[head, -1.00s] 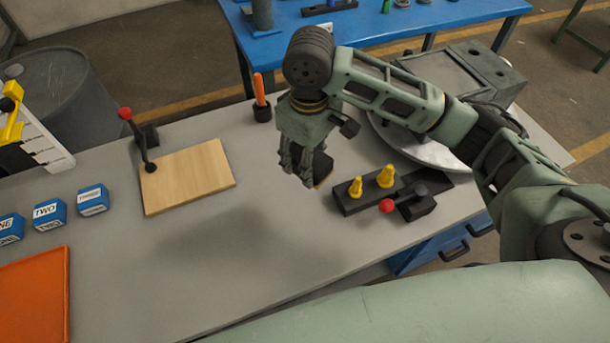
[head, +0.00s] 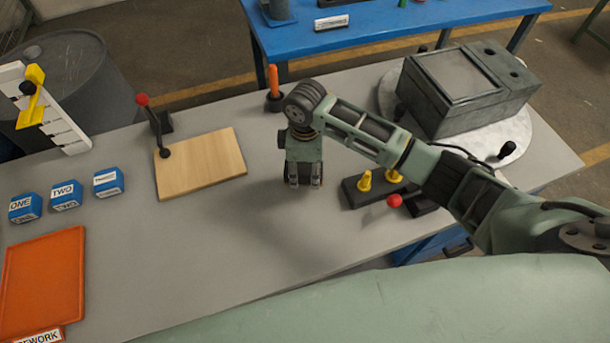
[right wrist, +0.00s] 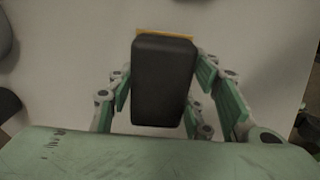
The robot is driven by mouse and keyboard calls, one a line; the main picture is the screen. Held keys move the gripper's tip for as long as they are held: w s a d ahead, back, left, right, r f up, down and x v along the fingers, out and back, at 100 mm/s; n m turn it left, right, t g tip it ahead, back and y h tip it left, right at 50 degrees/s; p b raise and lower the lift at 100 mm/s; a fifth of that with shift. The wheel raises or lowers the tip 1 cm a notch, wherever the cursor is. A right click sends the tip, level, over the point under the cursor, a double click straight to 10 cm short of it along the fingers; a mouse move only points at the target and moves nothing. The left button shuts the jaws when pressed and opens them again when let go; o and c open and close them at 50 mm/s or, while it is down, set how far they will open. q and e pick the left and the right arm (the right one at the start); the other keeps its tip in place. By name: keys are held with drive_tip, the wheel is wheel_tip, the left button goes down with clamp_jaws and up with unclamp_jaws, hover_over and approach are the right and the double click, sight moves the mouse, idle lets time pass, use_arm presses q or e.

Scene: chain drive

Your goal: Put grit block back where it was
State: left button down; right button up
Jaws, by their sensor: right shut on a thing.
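In the right wrist view, the grit block (right wrist: 164,80) is a dark block with a thin yellow-tan edge at its far end. My right gripper (right wrist: 162,95) is shut on it, with green finger pads at both sides. In the head view, my right gripper (head: 303,184) points down over the grey bench, left of the black base with yellow cones. The block is mostly hidden behind the fingers there. I cannot tell whether the block touches the bench. My left gripper is not in view.
A wooden board (head: 200,163) with a red-knobbed lever lies left of the gripper. Blue blocks (head: 65,195) and an orange tray (head: 42,285) are farther left. A black base (head: 353,196) with yellow cones stands close right.

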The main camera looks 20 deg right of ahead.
sight(305, 178)
drive_tip(key=shift+f, duration=1.9)
drive_tip(key=shift+f, duration=0.15)
drive_tip(key=o, duration=1)
wheel_tip(305, 178, up, 12)
drive_tip(key=shift+r+b, duration=0.2)
drive_tip(key=shift+b, duration=0.2)
